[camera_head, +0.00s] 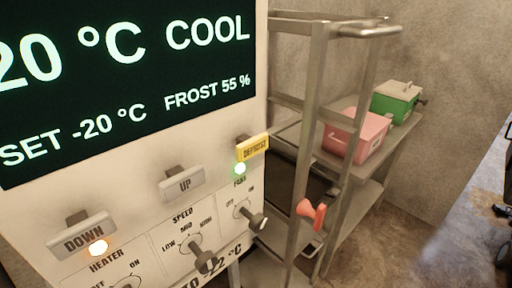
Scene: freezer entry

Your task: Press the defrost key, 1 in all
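The defrost key (253,148) is a small yellow key at the right edge of a pale control panel (140,185), with a grey piece above it. Its lettering is small but reads as DEFROST. The dark display (120,75) above shows a cut-off 20 °C, COOL, SET -20 °C and FROST 55 %. The grey UP key (184,185) and DOWN key (84,236) sit to the left of the defrost key and lower. My gripper is not in view, and nothing is seen touching the keys.
A lit green lamp (240,169) sits just below the defrost key, and an orange-white lamp (97,247) below DOWN. Knobs (207,262) stick out lower down. A metal rack (312,130), a red handle (311,212), a pink box (357,136) and a green box (396,103) stand right.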

